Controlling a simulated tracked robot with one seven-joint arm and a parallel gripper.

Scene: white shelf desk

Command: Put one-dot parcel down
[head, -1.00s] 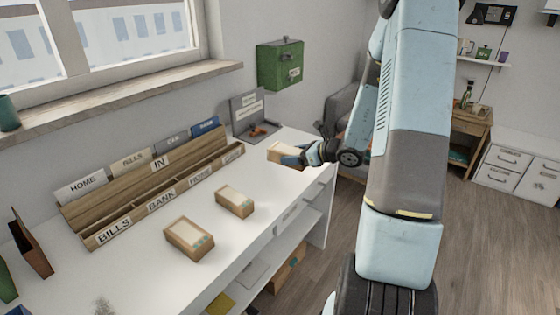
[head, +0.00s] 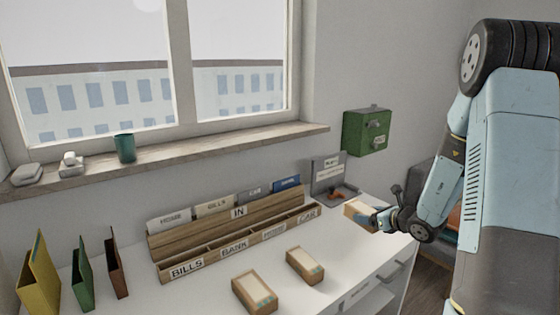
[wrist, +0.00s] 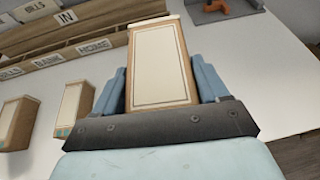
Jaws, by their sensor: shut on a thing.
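My gripper (head: 373,222) is shut on a small brown parcel (head: 357,211) with a cream top, at the right end of the white desk. In the wrist view the held parcel (wrist: 159,62) lies between the blue fingers, its cream label facing the camera. No dots can be made out on it. In the head view it is at or just above the desk top; I cannot tell whether it touches. Two similar parcels lie on the desk: one in the middle (head: 305,266) and one nearer the front left (head: 255,292). Their dots are too small to read.
A wooden sorter (head: 235,241) with labelled slots stands along the back of the desk (head: 335,265). A grey tray (head: 334,189) with an orange item is behind the held parcel. A green box (head: 367,131) hangs on the wall. Upright folders (head: 83,276) stand at the left.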

